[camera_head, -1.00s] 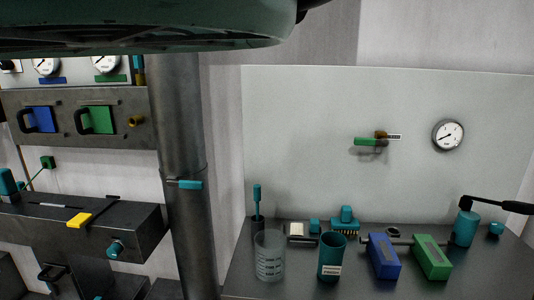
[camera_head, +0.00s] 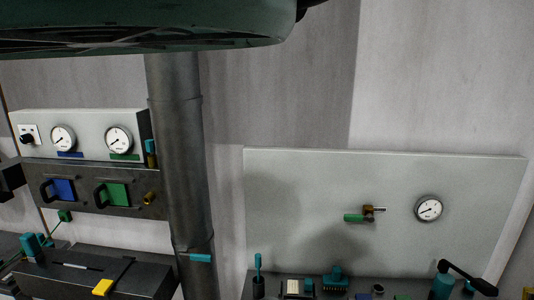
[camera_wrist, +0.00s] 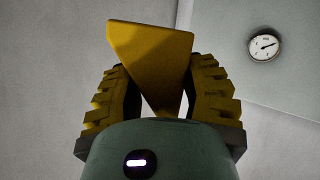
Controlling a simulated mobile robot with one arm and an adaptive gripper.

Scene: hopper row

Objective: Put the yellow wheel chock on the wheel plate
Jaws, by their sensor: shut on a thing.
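The yellow wheel chock (camera_wrist: 155,50) is a wedge in the wrist view, held between the two ridged yellow fingers of my gripper (camera_wrist: 160,92). Its broad end points up in the picture and its narrow end lies down between the fingers. In the head view I cannot make out my gripper or the chock. I cannot identify the wheel plate in either view.
A dark vertical pipe (camera_head: 182,150) stands left of centre. Left are a gauge box (camera_head: 90,125), a dark panel with blue and green handled plates (camera_head: 90,190) and a dark box (camera_head: 130,277). A pale board (camera_head: 300,200) with a gauge (camera_head: 428,208) stands right, above bench items.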

